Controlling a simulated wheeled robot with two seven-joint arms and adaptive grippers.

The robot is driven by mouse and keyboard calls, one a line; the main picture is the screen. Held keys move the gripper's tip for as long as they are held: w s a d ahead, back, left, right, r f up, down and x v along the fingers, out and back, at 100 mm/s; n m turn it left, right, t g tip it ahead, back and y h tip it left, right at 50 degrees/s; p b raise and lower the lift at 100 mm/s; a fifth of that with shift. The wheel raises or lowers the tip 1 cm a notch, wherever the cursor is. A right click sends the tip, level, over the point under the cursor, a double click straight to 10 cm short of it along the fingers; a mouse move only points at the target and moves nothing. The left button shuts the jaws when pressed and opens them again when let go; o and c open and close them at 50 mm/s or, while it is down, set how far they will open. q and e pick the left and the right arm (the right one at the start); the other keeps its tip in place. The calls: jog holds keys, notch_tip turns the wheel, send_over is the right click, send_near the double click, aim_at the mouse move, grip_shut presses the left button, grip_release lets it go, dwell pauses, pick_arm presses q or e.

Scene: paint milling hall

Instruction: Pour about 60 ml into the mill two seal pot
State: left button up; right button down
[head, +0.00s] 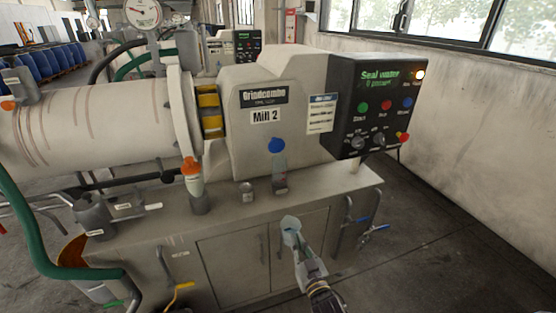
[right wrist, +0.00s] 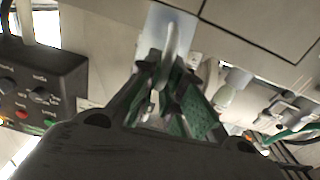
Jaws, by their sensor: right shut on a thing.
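My right gripper (head: 297,250) is low in front of the mill two bench, shut on a pale translucent jug (head: 290,226). In the right wrist view the green-padded fingers (right wrist: 178,95) close on the pale handle of this jug (right wrist: 170,30). I cannot tell how much liquid is in it. On the bench top, below the Mill 2 label (head: 265,116), stand a small grey metal cup (head: 247,194) and a clear vessel with a blue ball-shaped top (head: 277,146). An orange-topped vessel (head: 191,167) stands to their left. No readable label marks the seal pot. My left gripper is out of view.
The bench top (head: 225,213) has free room along its front edge. A black seal water panel (head: 378,108) overhangs at the right. Blue-handled valves (head: 374,230) stick out at the bench's right end. A green hose (head: 35,245) and a grey pot (head: 94,218) are at the left.

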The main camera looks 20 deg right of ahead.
jog(key=shift+w+d+r, duration=0.15)
jog(key=shift+w+r, duration=0.2)
jog(key=shift+r, duration=0.2)
jog(key=shift+w+r, duration=0.45)
jog(key=shift+r, duration=0.3)
jog(key=w+a+r+n+y+p, duration=0.15)
jog(key=w+r, duration=0.25)
jog(key=r, duration=0.4)
jog(key=w+a+r+n+g+y+p, duration=0.1)
jog(key=w+a+r+y+p, duration=0.15)
jog(key=w+r, duration=0.4)
jog(key=w+a+r+n+y+p, duration=0.1)
jog(key=w+r+p, duration=0.15)
jog(key=r, duration=0.75)
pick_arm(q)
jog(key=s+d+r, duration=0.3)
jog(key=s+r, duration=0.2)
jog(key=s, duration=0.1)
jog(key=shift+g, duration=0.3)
pick_arm(e)
notch_tip(320, 180, down, 12)
jog(key=w+y, duration=0.1)
jog(key=w, duration=0.1)
jog(key=shift+w+a, duration=0.25)
jog(key=shift+w, duration=0.1)
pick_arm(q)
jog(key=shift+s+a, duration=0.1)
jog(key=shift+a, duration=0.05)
pick_arm(e)
jog(key=shift+d, duration=0.1)
